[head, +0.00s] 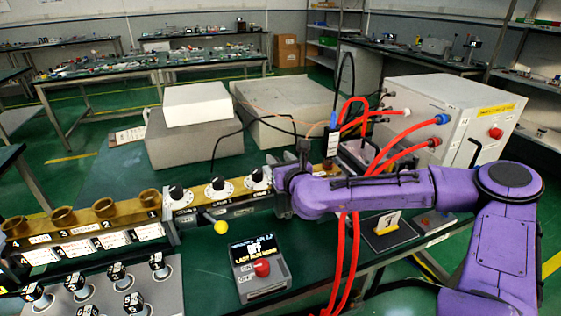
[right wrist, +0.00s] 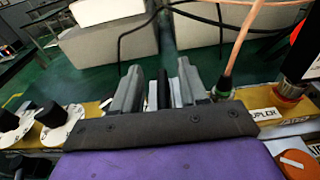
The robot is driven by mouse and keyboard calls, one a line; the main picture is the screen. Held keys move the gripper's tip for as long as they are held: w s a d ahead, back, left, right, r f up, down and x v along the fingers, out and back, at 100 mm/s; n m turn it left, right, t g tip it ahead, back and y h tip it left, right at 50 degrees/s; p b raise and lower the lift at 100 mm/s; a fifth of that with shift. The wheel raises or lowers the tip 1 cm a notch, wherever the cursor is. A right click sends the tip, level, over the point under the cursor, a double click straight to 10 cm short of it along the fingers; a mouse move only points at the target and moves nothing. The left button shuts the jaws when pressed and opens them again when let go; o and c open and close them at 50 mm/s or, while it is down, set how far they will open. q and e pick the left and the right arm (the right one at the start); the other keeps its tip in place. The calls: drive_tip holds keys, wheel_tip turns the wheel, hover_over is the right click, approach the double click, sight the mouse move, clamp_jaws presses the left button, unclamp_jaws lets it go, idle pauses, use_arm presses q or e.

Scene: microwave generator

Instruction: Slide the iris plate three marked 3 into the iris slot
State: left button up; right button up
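My right gripper (head: 298,158) is over the brass waveguide (head: 236,188), just right of the third black knob. In the right wrist view its grey fingers (right wrist: 160,88) stand apart. A thin black upright piece (right wrist: 163,92) and a grey strip stand between them, with a gap beside the left finger. I cannot tell whether the black piece is iris plate three; no 3 on it is readable. The iris slot is hidden by the gripper. My left gripper is not in view.
A rack (head: 178,288) of black numbered pieces is at lower left. A control box (head: 258,270) with a red button stands in front. Red hoses (head: 345,230) hang near my right arm. A white cabinet (head: 445,110) and grey boxes (head: 200,145) stand behind.

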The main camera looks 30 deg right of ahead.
drive_tip(key=shift+f, duration=0.3)
drive_tip(key=shift+s+a, duration=0.1)
drive_tip(key=shift+s, duration=0.1)
drive_tip(key=p+v, duration=0.6)
drive_tip(key=v, duration=0.4)
drive_tip(key=shift+r+p, duration=0.35)
drive_tip(key=shift+p, duration=0.05)
